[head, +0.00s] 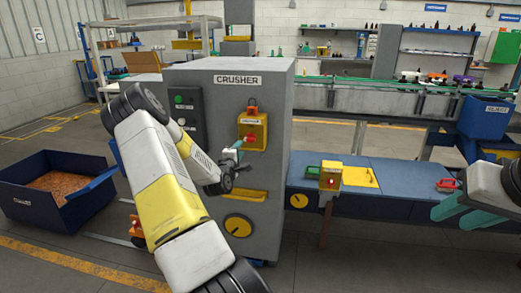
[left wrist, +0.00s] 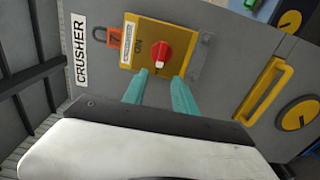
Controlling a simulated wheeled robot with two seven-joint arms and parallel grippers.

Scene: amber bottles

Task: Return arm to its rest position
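My left arm (head: 165,190) reaches up from the bottom of the head view and bends toward the grey crusher cabinet (head: 275,190). My left gripper (head: 236,148) is in front of the yellow switch plate (head: 260,133) with its red knob (head: 249,139). In the left wrist view the two teal fingers (left wrist: 162,88) are apart with nothing between them. The red knob (left wrist: 161,52) shows just beyond their tips; whether they touch it I cannot tell. My right gripper (head: 462,210) is at the right edge, its teal fingers apart and empty.
A yellow handle (head: 243,195) and round yellow dial (head: 238,226) are on the cabinet below the switch. A blue bench (head: 375,200) with a red-handled item (head: 447,185) stands to the right. A dark blue bin (head: 60,205) sits on the floor at left.

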